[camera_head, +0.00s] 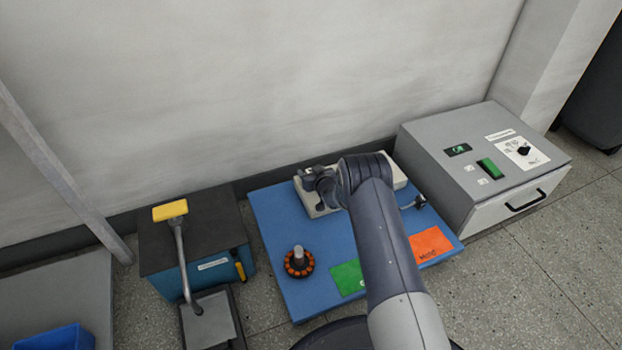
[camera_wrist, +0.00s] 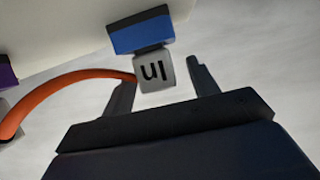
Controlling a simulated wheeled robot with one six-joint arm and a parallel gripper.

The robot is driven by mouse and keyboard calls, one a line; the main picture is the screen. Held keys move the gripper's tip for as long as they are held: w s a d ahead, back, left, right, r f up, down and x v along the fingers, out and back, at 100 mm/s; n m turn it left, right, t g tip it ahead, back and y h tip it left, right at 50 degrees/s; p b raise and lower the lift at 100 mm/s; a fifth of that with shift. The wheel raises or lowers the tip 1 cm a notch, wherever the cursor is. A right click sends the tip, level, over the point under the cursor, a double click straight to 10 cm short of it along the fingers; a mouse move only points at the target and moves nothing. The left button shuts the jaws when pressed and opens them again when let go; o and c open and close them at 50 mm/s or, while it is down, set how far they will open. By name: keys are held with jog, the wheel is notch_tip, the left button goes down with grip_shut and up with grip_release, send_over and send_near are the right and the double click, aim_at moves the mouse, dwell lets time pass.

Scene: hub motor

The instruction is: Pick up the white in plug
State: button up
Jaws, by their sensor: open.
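In the wrist view a light grey-white plug (camera_wrist: 154,73) marked "IN", its letters upside down, sits against a blue block (camera_wrist: 141,32). My gripper (camera_wrist: 162,76) is open, with one dark finger on each side of the plug. A gap shows between the right finger and the plug; the left finger is close to the plug, and I cannot tell whether they touch. In the head view my gripper (camera_head: 312,174) is over the pale unit (camera_head: 325,209) at the back of the blue mat (camera_head: 276,216). The plug cannot be made out there.
An orange cable (camera_wrist: 62,86) curves in from the left to behind the left finger. The mat also holds an orange-ringed hub motor (camera_head: 299,263), a green card (camera_head: 347,278) and an orange card (camera_head: 430,244). A grey control box (camera_head: 480,160) stands right.

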jog(key=c, duration=1.2)
jog(key=shift+o, duration=0.2)
jog(key=shift+r, duration=0.15)
